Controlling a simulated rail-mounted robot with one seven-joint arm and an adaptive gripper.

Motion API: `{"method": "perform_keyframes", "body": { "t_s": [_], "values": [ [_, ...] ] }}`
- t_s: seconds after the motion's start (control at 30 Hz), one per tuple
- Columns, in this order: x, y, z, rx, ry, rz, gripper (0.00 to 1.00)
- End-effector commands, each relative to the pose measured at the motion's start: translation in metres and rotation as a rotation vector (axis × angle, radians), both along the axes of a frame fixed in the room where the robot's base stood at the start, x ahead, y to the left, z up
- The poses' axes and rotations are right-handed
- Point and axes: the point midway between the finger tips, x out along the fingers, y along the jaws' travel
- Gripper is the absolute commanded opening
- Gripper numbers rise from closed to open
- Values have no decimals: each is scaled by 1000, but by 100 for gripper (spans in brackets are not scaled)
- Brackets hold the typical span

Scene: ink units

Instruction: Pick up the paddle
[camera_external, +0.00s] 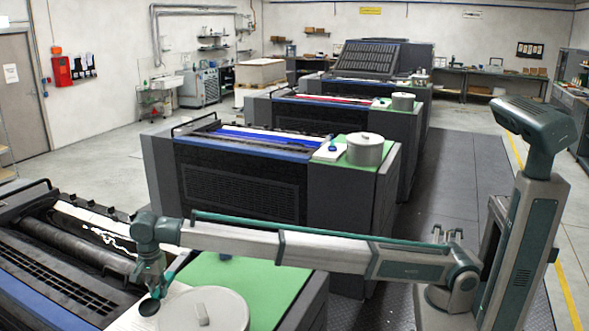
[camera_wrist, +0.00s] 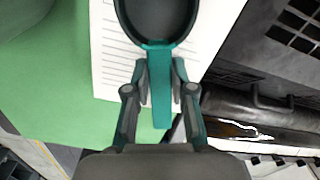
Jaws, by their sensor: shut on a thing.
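The paddle has a dark round bowl with a teal rim and a flat teal handle. It shows in the wrist view (camera_wrist: 158,18), its bowl cut by the top edge, and in the external view (camera_external: 148,307) at the lower left. My gripper (camera_wrist: 161,72) has its two fingers on either side of the handle just below the bowl, shut on it. In the external view my gripper (camera_external: 158,287) points down over the nearest machine's side table. Whether the paddle touches the paper beneath is not clear.
A lined white paper (camera_wrist: 108,60) lies on a green mat (camera_wrist: 50,95) under the paddle. A grey lidded pot (camera_external: 225,312) stands close on the right. The nearest machine's rollers (camera_external: 75,245) lie to the left. Similar machines stand behind.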

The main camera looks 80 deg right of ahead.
Motion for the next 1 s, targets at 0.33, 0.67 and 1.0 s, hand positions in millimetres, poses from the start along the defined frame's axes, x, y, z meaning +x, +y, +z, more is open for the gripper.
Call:
{"method": "perform_keyframes", "body": {
  "t_s": [0.33,0.67,1.0],
  "values": [
    [-46,-28,63,1,-3,-1,0],
    [-103,-63,92,0,-2,0,0],
    [-119,-74,103,0,0,0,0]
  ]
}}
